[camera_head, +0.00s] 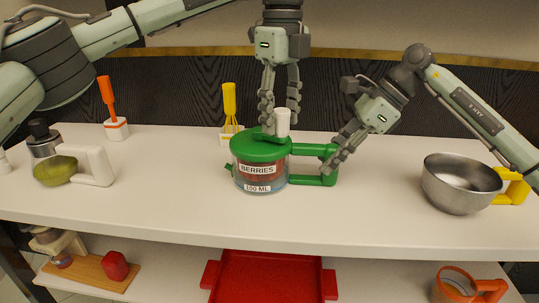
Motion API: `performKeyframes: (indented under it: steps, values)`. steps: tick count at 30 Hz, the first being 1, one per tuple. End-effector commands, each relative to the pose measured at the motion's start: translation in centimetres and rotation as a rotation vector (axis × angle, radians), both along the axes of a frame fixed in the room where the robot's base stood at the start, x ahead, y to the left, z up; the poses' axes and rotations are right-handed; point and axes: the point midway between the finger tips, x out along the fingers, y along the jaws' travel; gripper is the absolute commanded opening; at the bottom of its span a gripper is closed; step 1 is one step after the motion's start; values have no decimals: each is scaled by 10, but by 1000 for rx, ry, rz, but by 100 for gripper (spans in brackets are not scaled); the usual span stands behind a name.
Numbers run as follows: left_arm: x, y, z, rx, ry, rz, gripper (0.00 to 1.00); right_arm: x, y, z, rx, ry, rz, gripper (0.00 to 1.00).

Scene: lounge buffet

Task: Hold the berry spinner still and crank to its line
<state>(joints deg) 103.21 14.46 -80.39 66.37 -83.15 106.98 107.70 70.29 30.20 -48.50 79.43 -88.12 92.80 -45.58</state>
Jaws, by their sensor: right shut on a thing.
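The berry spinner (261,172) stands upright on the white counter. A white crank knob (283,124) rises from the green crank on the lid. A green side handle (314,181) extends to the right. My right gripper (338,158) is shut on this handle. My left gripper (280,112) points down over the lid, its fingers apart on either side of the knob; I cannot tell if they touch it. The line on the spinner cannot be made out.
On the counter (200,210) a metal bowl (458,185) with a yellow handle is right. A red tray (268,270) lies on the shelf below.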

Motion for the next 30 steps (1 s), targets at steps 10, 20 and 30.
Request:
performKeyframes:
  steps: [10, 20, 30]
  values:
    - [0, -2, 20, -4, -5, 1, 47, 0, -3, -7, -13, 7, -5, 0]
    - [-1, -1, 89, -1, -5, 2, 47, 0, -3, -7, -12, 6, -5, 0]
    - [-2, 0, 121, -2, -4, 1, 47, 1, -3, -7, -12, 6, -5, 0]
